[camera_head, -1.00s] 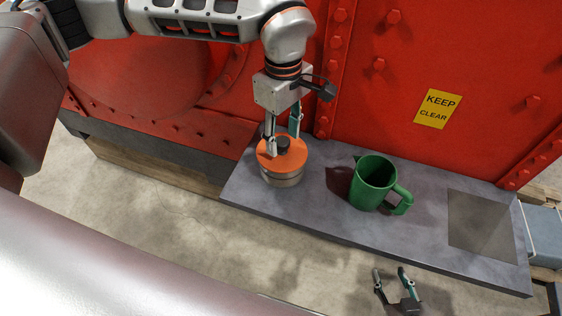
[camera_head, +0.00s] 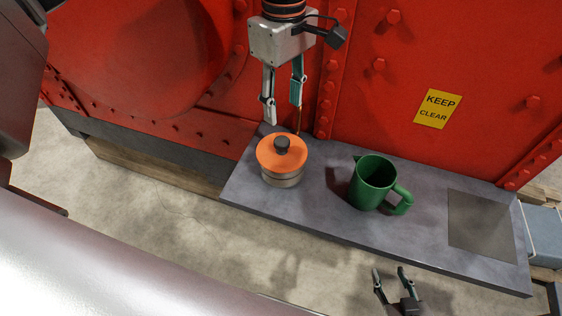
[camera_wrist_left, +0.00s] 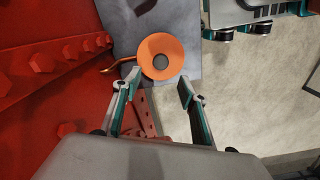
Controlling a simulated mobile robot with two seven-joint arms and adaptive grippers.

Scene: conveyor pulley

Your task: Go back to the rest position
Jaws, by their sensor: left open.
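My left gripper (camera_head: 283,112) is open and empty. It hangs above and a little behind a round pot with an orange lid (camera_head: 281,153) and a dark knob, apart from it. In the left wrist view the orange lid (camera_wrist_left: 160,57) shows beyond the two spread fingers (camera_wrist_left: 155,87). The pot stands upright on the grey slab (camera_head: 320,222). My right gripper (camera_head: 394,285) shows at the bottom edge, its fingers apart with nothing between them.
A green jug (camera_head: 372,183) stands on the slab right of the pot. A darker square plate (camera_head: 482,226) lies at the slab's right end. A red riveted wall (camera_head: 440,50) with a yellow sign (camera_head: 438,109) rises behind. A grey-blue box (camera_head: 543,232) is at far right.

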